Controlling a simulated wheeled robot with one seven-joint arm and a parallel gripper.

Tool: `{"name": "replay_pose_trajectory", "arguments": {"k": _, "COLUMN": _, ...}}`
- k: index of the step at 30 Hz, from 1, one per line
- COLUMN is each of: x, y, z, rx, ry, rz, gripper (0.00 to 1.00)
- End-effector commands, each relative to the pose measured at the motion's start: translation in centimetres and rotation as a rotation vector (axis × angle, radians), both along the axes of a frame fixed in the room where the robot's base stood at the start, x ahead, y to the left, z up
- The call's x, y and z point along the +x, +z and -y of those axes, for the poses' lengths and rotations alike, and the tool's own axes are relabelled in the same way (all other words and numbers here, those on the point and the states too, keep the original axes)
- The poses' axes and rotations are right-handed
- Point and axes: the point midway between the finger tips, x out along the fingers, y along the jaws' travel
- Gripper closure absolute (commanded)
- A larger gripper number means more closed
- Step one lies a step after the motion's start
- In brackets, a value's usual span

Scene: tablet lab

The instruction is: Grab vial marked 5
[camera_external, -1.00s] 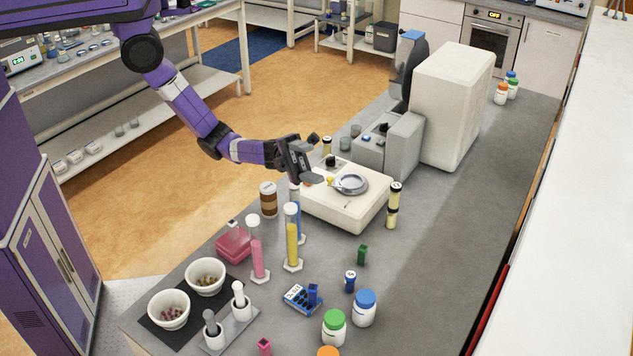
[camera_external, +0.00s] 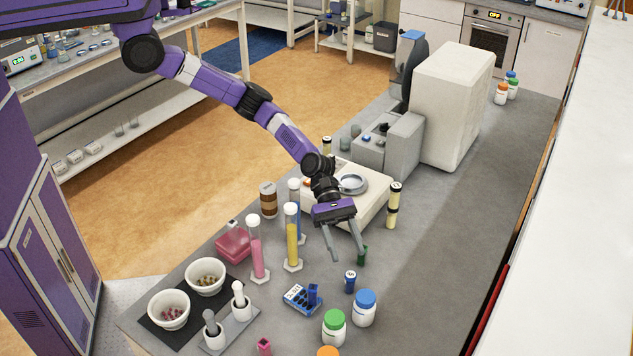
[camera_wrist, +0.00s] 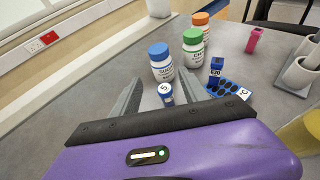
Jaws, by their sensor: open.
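The vial marked 5 (camera_wrist: 165,93) is a small blue-and-white vial. In the wrist view its cap with the "5" shows between my fingers, farther out. My gripper (camera_external: 347,257) is open and empty, above the bench and behind the vial. In the wrist view my gripper (camera_wrist: 164,92) has its two fingers spread on either side of the vial. The vial's lower part is hard to see in the wrist view.
Jars with a blue lid (camera_external: 364,308) and a green lid (camera_external: 334,328) stand in front of the vial. A blue rack (camera_external: 302,300) lies to its left. Tall cylinders (camera_external: 292,240) stand left; bench to the right is clear.

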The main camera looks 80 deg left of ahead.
Motion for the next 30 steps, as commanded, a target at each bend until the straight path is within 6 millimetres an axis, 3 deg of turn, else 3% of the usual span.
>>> {"name": "replay_pose_trajectory", "arguments": {"k": 7, "x": 0.0, "y": -2.0, "z": 0.0, "rx": -0.002, "ry": 0.001, "rz": -0.006, "gripper": 0.48}}
{"name": "replay_pose_trajectory", "arguments": {"k": 12, "x": -0.1, "y": -5.0, "z": 0.1, "rx": -0.003, "ry": 0.003, "rz": -0.009, "gripper": 0.48}}
{"name": "replay_pose_trajectory", "arguments": {"k": 19, "x": 0.3, "y": -5.5, "z": 2.5, "rx": -0.001, "ry": 0.000, "rz": -0.003, "gripper": 0.48}}
{"name": "replay_pose_trajectory", "arguments": {"k": 28, "x": 0.4, "y": -5.5, "z": 2.8, "rx": -0.002, "ry": 0.002, "rz": -0.003, "gripper": 0.48}}
{"name": "replay_pose_trajectory", "arguments": {"k": 30, "x": 0.4, "y": -5.5, "z": 2.8, "rx": -0.002, "ry": 0.002, "rz": -0.003, "gripper": 0.59}}
